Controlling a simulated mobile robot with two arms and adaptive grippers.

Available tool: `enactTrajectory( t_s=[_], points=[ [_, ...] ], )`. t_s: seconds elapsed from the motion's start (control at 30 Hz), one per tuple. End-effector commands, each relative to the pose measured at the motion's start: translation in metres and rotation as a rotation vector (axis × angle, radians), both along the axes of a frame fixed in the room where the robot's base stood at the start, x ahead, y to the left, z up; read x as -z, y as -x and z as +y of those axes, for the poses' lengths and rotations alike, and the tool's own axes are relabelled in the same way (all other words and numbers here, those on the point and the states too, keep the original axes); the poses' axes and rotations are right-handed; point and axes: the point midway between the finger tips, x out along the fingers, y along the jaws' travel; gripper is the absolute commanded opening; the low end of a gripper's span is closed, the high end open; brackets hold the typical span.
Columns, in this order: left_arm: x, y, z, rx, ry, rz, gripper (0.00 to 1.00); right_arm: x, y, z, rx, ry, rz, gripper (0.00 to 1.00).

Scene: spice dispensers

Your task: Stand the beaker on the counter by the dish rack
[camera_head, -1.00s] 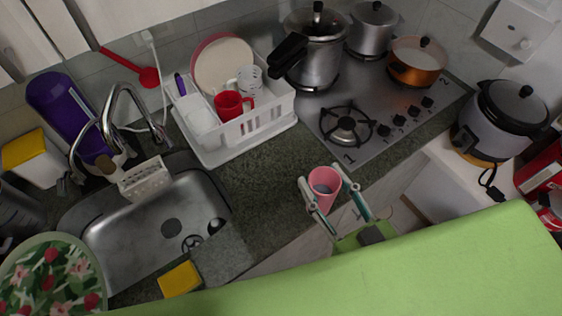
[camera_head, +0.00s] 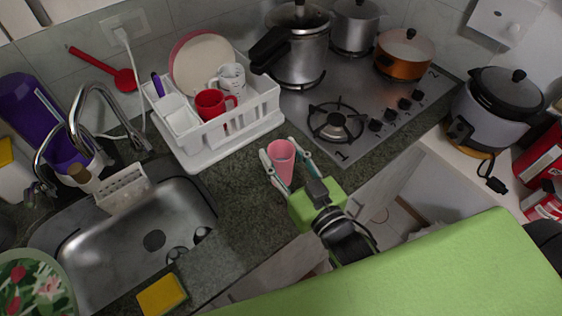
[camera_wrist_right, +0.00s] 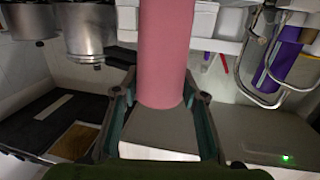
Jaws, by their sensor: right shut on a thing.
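The pink beaker (camera_head: 281,160) is held between the fingers of my right gripper (camera_head: 283,168). It looks roughly upright, over the counter (camera_head: 237,186) in front of the dish rack. I cannot tell whether its base touches the counter. In the right wrist view the beaker (camera_wrist_right: 164,60) fills the space between the fingers (camera_wrist_right: 160,112). The white dish rack (camera_head: 236,128) stands behind and to the left of the beaker, apart from it. It holds plates, a red mug (camera_head: 210,104) and a white patterned mug (camera_head: 232,76). My left gripper does not show.
The sink (camera_head: 140,240) lies to the left, with a yellow sponge (camera_head: 162,295) at its front edge. The stove (camera_head: 375,105) with pots is to the right. Bare counter lies between rack, sink and stove.

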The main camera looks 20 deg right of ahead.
Motion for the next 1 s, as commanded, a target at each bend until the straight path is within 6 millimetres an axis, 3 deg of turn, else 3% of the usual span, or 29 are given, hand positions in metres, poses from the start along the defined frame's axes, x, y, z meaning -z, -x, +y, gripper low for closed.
enactTrajectory(
  t_s=[0.3,0.7,0.73,0.77,0.8,1.0],
  points=[
    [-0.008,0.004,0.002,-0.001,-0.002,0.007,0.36,0.032,-0.004,0.0,0.001,0.0,-0.001,0.18],
    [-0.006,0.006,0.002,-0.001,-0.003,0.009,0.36,0.038,-0.004,0.001,0.0,0.0,-0.002,0.18],
    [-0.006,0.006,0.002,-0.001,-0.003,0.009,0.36,0.038,-0.004,0.0,0.0,0.0,-0.001,0.44],
    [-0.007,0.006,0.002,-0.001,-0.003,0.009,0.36,0.038,-0.004,0.0,0.0,0.0,-0.001,0.52],
    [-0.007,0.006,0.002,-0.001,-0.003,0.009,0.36,0.038,-0.004,0.0,0.0,0.0,-0.001,0.56],
    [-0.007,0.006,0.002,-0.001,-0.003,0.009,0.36,0.038,-0.004,0.001,0.0,0.0,0.0,0.56]
  ],
)
